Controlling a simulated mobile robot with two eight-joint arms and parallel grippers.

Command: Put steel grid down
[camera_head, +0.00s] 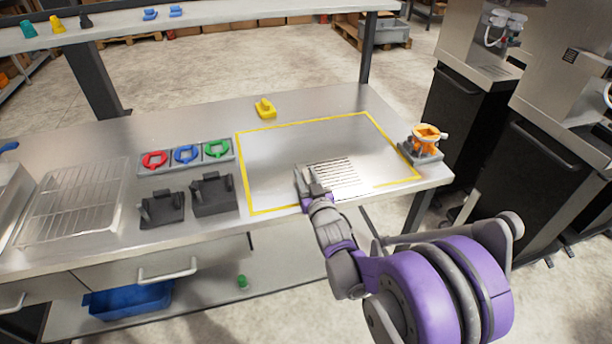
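The steel grid (338,173) is a small slatted metal piece inside the yellow-outlined area of the steel counter. It looks flat on the counter or just above it; I cannot tell which. My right gripper (312,183) is at the grid's left edge, touching it or very close. The gripper is seen from behind and is small, so its finger gap is hidden. My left gripper is not in view.
The yellow outline (243,183) encloses mostly clear counter. To its left are two black holders (213,196) and a tray with red, blue and green rings (185,156). A wire rack (70,205) lies far left. An orange-topped device (425,140) stands at the right corner.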

